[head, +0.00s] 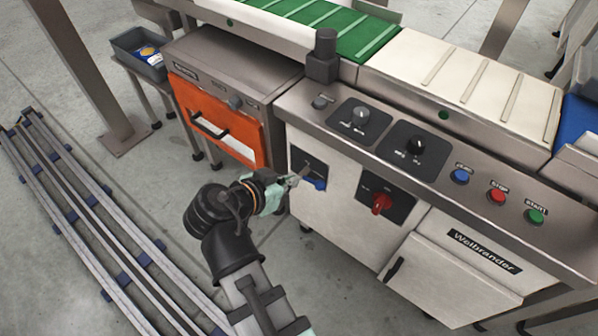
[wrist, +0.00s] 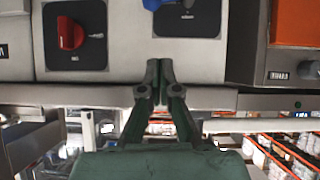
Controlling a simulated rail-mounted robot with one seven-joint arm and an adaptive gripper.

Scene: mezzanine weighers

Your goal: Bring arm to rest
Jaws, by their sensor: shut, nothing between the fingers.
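My arm reaches up from the bottom of the head view, bent at the elbow. My gripper (head: 292,180) is in front of the weigher's white front panel, close to the blue-handled switch (head: 315,183). In the wrist view the two fingers of my gripper (wrist: 160,66) are together, with nothing held between them. The wrist view looks upside down. It shows the red rotary switch (wrist: 70,34) at upper left and part of the blue handle (wrist: 153,4) at the top edge. I cannot tell whether the fingertips touch the panel.
An orange door (head: 212,118) with a handle is on the unit at left. Floor rails (head: 95,225) run at far left. A grey bin (head: 140,52) stands behind. Open floor lies around my arm.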

